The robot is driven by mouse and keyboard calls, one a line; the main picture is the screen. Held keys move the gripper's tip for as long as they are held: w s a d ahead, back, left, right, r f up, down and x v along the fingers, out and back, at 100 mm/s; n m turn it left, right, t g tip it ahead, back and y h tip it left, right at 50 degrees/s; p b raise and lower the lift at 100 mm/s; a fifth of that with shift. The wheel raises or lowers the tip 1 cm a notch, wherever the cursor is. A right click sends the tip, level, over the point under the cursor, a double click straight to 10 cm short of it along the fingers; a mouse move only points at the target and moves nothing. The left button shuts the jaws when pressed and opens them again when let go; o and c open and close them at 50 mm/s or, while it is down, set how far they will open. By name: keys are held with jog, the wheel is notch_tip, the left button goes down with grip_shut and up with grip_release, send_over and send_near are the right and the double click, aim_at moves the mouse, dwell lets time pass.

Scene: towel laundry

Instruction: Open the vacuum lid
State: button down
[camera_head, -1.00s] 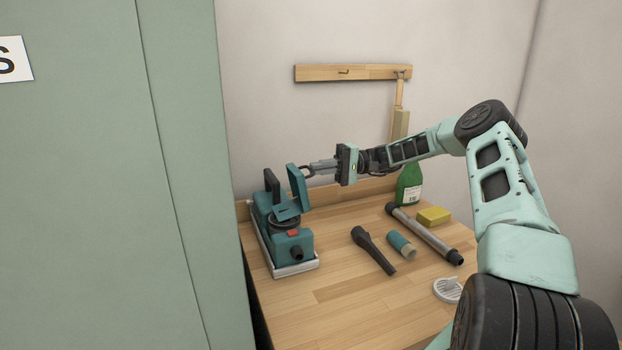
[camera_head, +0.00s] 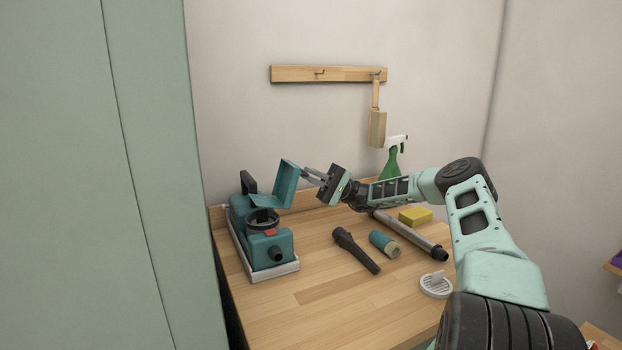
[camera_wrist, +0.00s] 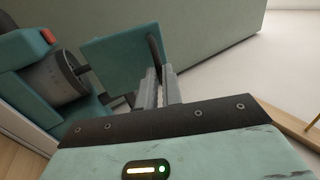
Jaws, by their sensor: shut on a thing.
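The teal vacuum (camera_head: 268,247) stands at the left of the wooden table on a pale base. Its teal lid (camera_head: 290,181) is raised and stands tilted above the body, and the round dark-rimmed opening (camera_head: 262,221) shows below it. My gripper (camera_head: 307,172) is to the right of the lid, its fingers shut on the lid's dark handle. In the wrist view, the fingers (camera_wrist: 158,84) close around the black handle (camera_wrist: 155,52) on the face of the lid (camera_wrist: 115,55). The vacuum's grey cylinder (camera_wrist: 55,82) shows to the left.
A black nozzle (camera_head: 355,250), a teal and tan cylinder (camera_head: 383,243), a long grey tube (camera_head: 412,236), a yellow sponge (camera_head: 415,215) and a white slotted piece (camera_head: 436,285) lie on the table (camera_head: 315,295). A green spray bottle (camera_head: 392,166) stands behind my arm. A green panel (camera_head: 110,150) borders the left.

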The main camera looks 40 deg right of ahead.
jog(key=c, duration=1.5)
grip_release()
jog(key=shift+c, duration=0.2)
jog(key=b+v, duration=0.2)
jog(key=v, duration=0.5)
jog(key=shift+d+f+b, duration=0.15)
jog(key=shift+d+b, duration=0.05)
jog(key=shift+b, duration=0.1)
